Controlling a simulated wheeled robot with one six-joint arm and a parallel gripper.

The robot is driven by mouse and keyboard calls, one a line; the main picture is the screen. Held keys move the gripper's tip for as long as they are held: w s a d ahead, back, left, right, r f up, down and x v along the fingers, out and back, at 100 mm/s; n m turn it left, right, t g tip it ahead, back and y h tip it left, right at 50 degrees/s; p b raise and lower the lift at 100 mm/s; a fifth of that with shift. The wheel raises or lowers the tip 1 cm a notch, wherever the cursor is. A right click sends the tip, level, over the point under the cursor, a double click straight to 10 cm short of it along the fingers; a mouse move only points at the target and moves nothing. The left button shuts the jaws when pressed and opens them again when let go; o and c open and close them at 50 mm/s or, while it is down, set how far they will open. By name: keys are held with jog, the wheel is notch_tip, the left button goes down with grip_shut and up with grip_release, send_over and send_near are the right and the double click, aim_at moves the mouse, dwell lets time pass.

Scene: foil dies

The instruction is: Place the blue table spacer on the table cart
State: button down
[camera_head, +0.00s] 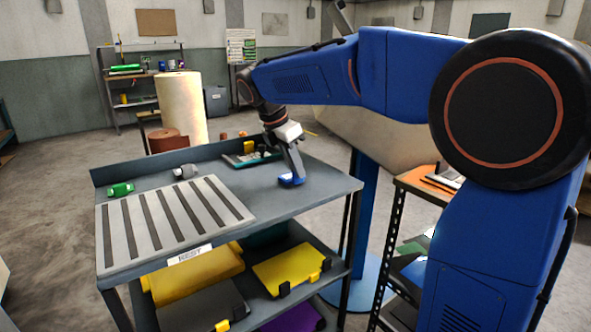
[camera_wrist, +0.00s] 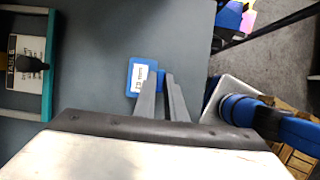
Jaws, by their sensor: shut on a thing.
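The blue table spacer (camera_head: 291,181) is at the right part of the grey cart's top (camera_head: 325,180), low down at the surface. I cannot tell whether it touches the top. In the wrist view the spacer (camera_wrist: 134,77) shows a white label with print, and the finger covers part of it. My gripper (camera_head: 296,172) points down and is shut on the spacer; its two fingers (camera_wrist: 160,78) reach it in the wrist view.
A teal-rimmed tray (camera_wrist: 22,113) with a label stands left of the gripper in the wrist view. A striped grey mat (camera_head: 115,225), a green piece (camera_head: 120,189) and a grey piece (camera_head: 186,171) lie on the cart's left side.

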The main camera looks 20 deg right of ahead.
jog(key=shift+f, duration=0.4)
jog(key=shift+f, duration=0.1)
jog(key=c, duration=1.8)
grip_release()
jog(key=v, duration=1.2)
